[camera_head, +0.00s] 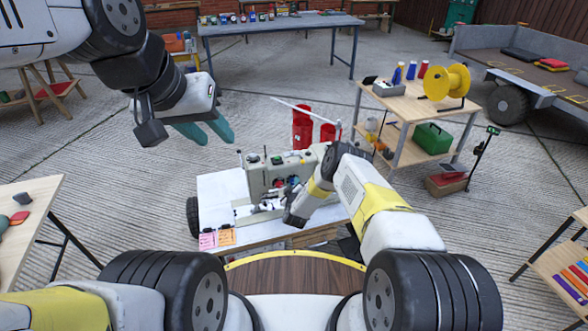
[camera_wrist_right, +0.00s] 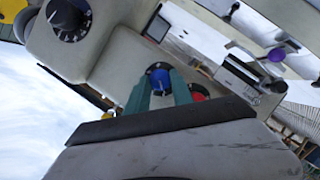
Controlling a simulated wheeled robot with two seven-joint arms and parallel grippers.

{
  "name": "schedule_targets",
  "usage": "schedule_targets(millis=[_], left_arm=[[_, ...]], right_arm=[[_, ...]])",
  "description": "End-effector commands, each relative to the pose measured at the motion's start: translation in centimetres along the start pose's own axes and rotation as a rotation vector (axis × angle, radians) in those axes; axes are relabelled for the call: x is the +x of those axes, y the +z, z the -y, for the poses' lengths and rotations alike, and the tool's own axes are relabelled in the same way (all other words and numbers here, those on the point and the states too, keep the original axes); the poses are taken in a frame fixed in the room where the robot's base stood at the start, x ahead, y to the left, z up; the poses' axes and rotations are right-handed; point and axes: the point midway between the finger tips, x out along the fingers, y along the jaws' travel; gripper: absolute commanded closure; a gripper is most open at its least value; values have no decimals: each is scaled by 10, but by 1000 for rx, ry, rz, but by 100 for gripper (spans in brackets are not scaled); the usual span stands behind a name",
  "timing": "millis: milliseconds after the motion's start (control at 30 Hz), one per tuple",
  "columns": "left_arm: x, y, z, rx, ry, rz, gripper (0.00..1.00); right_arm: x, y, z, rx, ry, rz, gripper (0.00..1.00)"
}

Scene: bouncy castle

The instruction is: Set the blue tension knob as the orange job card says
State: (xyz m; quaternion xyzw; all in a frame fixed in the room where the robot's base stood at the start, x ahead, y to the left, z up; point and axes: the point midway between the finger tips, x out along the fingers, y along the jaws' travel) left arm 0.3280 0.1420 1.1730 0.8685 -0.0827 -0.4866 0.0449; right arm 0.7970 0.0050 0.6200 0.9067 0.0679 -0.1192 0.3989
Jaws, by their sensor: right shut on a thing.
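The pale green sewing machine (camera_head: 258,178) stands on a white-topped table. My right gripper (camera_wrist_right: 160,78) is at the machine's face, its teal fingers shut on both sides of the blue tension knob (camera_wrist_right: 161,87). A pale pointer mark shows on the knob; its scale cannot be read. A red knob (camera_wrist_right: 198,94) sits just right of the fingers. The orange job card (camera_head: 227,237) hangs at the table's front edge beside a pink card (camera_head: 207,241); their writing is too small to read. My left gripper (camera_head: 207,134) is open and empty, high at the left, away from the machine.
A black dial (camera_wrist_right: 68,18) is on the machine at upper left in the wrist view. A cart with a yellow spool (camera_head: 446,83) stands behind right. Red canisters (camera_head: 302,126) stand behind the machine.

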Motion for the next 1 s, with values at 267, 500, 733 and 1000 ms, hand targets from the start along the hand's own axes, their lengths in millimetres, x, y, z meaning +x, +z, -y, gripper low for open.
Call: schedule_targets(millis=[267, 500, 733, 1000], left_arm=[[0, 0, 0, 0, 0, 0, 64], [0, 0, 0, 0, 0, 0, 64], [0, 0, 0, 0, 0, 0, 64], [0, 0, 0, 0, 0, 0, 64]], right_arm=[[0, 0, -1, 29, -12, 0, 100], [0, 0, -2, 148, -61, -1, 100], [0, 1, -4, 327, -135, 1, 100], [0, 2, -6, 526, -218, 2, 100]])
